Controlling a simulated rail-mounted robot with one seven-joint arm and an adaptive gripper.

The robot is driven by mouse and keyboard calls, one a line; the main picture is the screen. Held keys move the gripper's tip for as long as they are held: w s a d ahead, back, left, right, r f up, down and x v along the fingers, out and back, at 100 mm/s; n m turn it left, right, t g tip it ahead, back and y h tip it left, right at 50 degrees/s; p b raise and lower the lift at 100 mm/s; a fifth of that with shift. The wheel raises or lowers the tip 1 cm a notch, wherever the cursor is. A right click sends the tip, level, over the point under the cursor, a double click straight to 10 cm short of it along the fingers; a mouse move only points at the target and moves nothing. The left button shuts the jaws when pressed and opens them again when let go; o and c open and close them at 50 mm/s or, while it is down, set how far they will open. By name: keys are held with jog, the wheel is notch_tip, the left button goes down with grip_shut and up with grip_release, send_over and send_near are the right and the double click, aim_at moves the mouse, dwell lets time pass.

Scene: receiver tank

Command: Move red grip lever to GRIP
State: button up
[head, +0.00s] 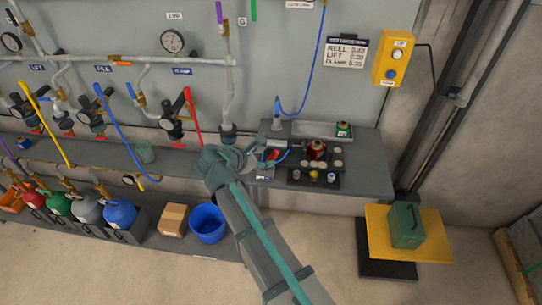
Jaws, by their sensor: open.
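The red grip lever (192,115) is a long red handle on the right-hand valve of the wall piping. Its upper end is near the valve's dark handwheel and it slants down slightly to the right. A blue label (182,71) above it seems to read CLAMP; I cannot make out a GRIP mark. My arm reaches up from the bottom, bends right of the lever's lower end, and ends at my gripper (270,157) over the bench. My gripper is open, small and partly hidden by the arm, and stands apart from the lever, to its lower right.
A yellow lever (49,125) and a blue lever (122,130) stand left of the red one. A green cup (146,152) is on the shelf. A blue hose (309,75) hangs above the bench (365,178).

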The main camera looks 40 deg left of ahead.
jog(key=v, duration=0.6)
dwell(0.4)
